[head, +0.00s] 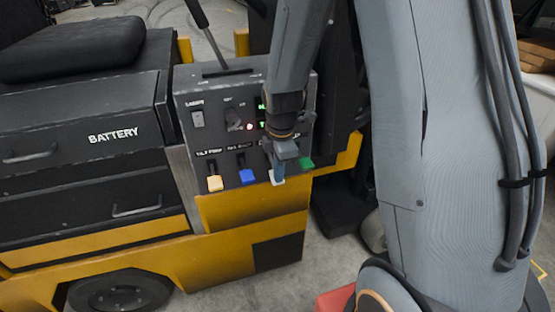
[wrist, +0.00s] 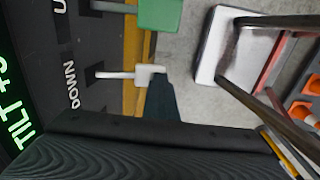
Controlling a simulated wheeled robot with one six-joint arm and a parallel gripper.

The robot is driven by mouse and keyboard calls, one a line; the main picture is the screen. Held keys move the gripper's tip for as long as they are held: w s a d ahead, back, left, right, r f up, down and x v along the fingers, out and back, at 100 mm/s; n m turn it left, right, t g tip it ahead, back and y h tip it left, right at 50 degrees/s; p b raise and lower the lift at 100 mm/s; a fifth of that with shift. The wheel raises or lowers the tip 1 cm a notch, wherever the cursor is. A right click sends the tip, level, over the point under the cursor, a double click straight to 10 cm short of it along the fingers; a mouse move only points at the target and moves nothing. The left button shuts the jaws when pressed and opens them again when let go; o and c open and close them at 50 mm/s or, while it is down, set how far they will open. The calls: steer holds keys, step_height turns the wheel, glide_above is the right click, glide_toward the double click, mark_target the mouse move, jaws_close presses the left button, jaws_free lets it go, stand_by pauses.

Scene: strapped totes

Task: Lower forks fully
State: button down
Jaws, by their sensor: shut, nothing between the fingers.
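The forklift's control panel (head: 225,125) faces me in the head view. A "DOWN" label stands near this lever. The forks are not in view.
A green "TILT" readout (wrist: 15,108) glows on the panel. The black seat (head: 72,48) and battery drawers (head: 85,150) are to the left. A tall lever (head: 205,30) rises above the panel.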

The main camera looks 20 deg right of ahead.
stand_by(0.8)
steer(key=s+r, duration=0.2)
steer(key=r, duration=0.4)
steer(key=s+r+p, duration=0.1)
steer(key=s+r, duration=0.2)
steer(key=r, duration=0.4)
steer(key=shift+s+p, duration=0.25)
steer(key=shift+p, duration=0.05)
steer(key=shift+f, duration=0.1)
stand_by(0.5)
steer(key=s+f+m, duration=0.3)
steer(key=s+m, duration=0.6)
steer(key=m, duration=0.9)
steer(key=shift+f+b, duration=0.3)
steer(key=shift+b, duration=0.05)
steer(key=shift+s, duration=0.1)
